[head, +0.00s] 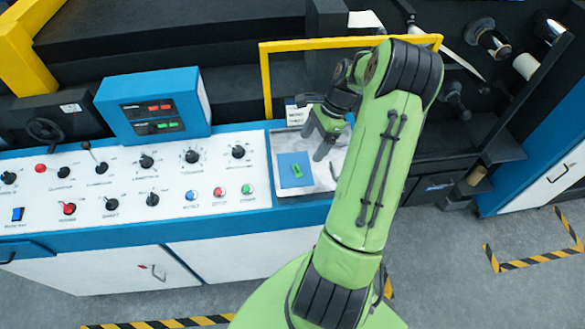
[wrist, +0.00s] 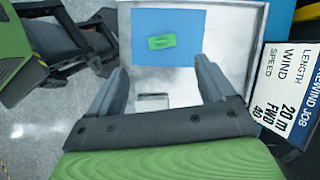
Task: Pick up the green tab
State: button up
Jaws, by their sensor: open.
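The green tab (head: 296,171) is a small piece lying on a blue square mat (head: 291,180) in the shallow metal tray (head: 310,187) at the right end of the control panel. In the wrist view the tab (wrist: 161,42) lies near the middle of the blue mat (wrist: 190,55), beyond my fingertips. My gripper (head: 324,148) is above the tray, to the right of and above the tab in the head view. In the wrist view my gripper (wrist: 162,72) is open, and nothing is between its fingers.
A white sign with job text (wrist: 285,95) stands beside the tray. The white panel with knobs and buttons (head: 130,190) lies left of the tray. A yellow frame (head: 266,80) rises behind it.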

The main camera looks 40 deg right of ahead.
aim_at(297, 167)
jog(key=x, duration=0.9)
jog(key=shift+w+a+f, duration=0.2)
jog(key=shift+w, duration=0.1)
jog(key=shift+s, duration=0.1)
jog(key=c, duration=1.1)
